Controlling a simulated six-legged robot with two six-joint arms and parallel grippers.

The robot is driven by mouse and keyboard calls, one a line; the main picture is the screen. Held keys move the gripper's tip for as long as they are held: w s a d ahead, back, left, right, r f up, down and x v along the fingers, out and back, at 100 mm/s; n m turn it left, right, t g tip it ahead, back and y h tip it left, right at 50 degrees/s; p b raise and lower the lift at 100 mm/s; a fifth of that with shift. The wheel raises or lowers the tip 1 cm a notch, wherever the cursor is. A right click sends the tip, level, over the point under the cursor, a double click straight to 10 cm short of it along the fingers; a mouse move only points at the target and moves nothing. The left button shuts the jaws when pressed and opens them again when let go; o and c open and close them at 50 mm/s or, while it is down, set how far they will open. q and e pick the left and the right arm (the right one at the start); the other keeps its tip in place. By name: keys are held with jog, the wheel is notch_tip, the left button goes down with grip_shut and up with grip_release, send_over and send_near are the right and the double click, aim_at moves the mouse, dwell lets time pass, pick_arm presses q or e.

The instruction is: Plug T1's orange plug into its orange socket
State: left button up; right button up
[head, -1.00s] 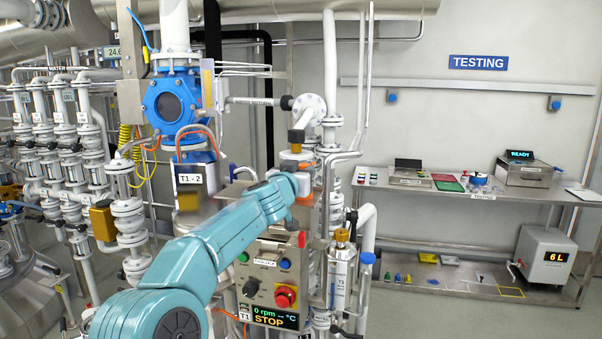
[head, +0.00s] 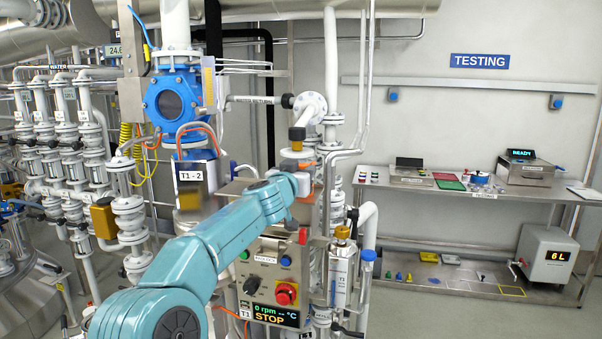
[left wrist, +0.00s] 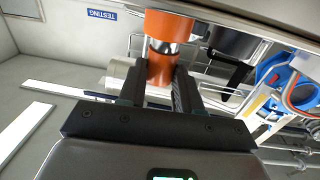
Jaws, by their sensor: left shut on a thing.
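My left gripper (left wrist: 158,92) is shut on the orange plug (left wrist: 160,71), one dark finger on each side of it. The orange socket (left wrist: 168,25) is in line just beyond the plug in the left wrist view, by a grey metal surface. A short bright metal section shows between the two orange parts. I cannot tell how deep the plug sits. In the head view my left gripper (head: 303,186) is mostly hidden behind my teal arm, above the T1 control panel (head: 272,278). A small orange part (head: 306,163) shows beside it. My right gripper is not in view.
White pipes and a valve (head: 305,110) stand close behind the gripper. The blue-flanged T1-2 column (head: 172,100) is to the left. A steel testing bench (head: 470,195) stands against the right wall, with open floor before it.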

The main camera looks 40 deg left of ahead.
pick_arm(q)
jog(key=shift+f+b, duration=0.55)
jog(key=shift+f, duration=0.1)
dwell(0.4)
jog(key=o, duration=1.1)
jog(key=shift+s+d, duration=0.1)
jog(key=shift+s, duration=0.2)
jog(key=b+v, duration=0.4)
jog(key=v, duration=1.1)
jog(key=shift+s+d+r, duration=0.1)
jog(key=shift+s+d, duration=0.05)
jog(key=shift+s, duration=0.2)
